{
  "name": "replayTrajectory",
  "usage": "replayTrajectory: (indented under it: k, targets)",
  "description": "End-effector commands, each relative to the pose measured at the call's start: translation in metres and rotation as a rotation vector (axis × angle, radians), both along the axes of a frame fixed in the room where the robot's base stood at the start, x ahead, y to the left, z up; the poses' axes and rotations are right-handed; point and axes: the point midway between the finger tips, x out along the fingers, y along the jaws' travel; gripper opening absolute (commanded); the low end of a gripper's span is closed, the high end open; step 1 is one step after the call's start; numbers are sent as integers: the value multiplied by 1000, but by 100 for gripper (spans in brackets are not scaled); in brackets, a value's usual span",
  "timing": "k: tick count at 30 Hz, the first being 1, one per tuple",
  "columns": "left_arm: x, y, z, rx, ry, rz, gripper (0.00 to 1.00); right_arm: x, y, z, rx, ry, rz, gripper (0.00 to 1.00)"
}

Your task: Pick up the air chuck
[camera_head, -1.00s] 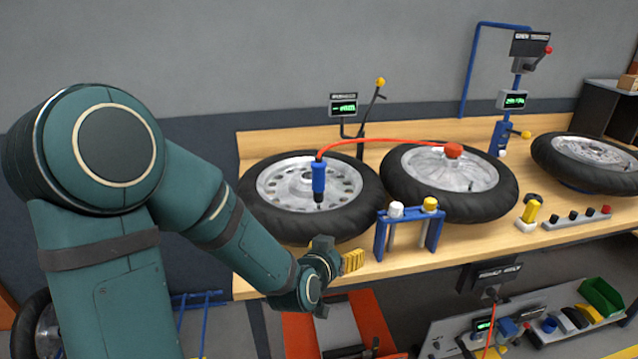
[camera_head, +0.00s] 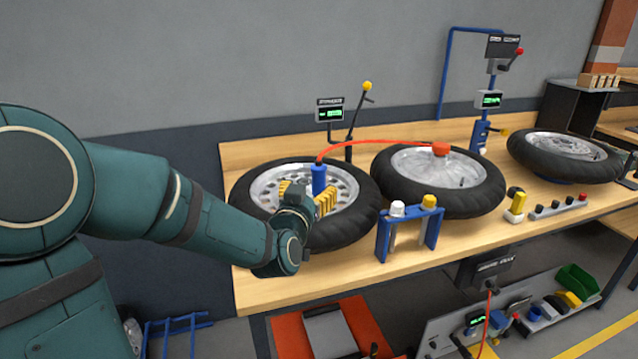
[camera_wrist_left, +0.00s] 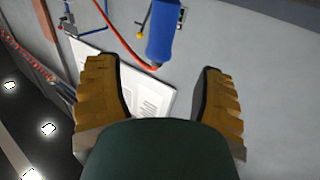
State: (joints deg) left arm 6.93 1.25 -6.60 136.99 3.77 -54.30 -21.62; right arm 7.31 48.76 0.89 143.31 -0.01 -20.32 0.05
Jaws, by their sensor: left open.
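The air chuck (camera_head: 319,178) is a blue cylinder with a red hose from its top. It stands upright over the leftmost wheel in the head view. In the left wrist view the blue air chuck (camera_wrist_left: 162,36) lies ahead of and between the finger pads, toward the top edge. My left gripper (camera_head: 308,199) is open, with yellow ribbed fingers on either side of the chuck's lower part in the head view. The gripper's fingers also show in the left wrist view (camera_wrist_left: 165,95), with a gap between them. The chuck's lower end is hidden by the gripper. My right gripper is not in view.
The wooden bench (camera_head: 262,290) carries several tyred wheels. A blue stand (camera_head: 382,240) with white and yellow caps is right of my left gripper. The red hose (camera_head: 385,142) arcs to a red cap (camera_head: 440,149) on the middle wheel. A display (camera_head: 330,112) stands behind.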

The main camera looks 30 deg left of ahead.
Motion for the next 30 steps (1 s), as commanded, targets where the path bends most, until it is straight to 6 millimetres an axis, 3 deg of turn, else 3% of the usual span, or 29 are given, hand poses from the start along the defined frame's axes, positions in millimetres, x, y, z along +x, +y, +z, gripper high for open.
replayTrajectory:
  k: [3,11,19,30]
  targets:
    - [17,6,-1,-1,1,1,69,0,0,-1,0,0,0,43]
    - [34,11,-1,-1,1,1,69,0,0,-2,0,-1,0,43]
    - [70,22,0,-2,2,0,69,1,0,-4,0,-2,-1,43]
    - [77,24,1,-1,1,0,67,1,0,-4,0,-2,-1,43]
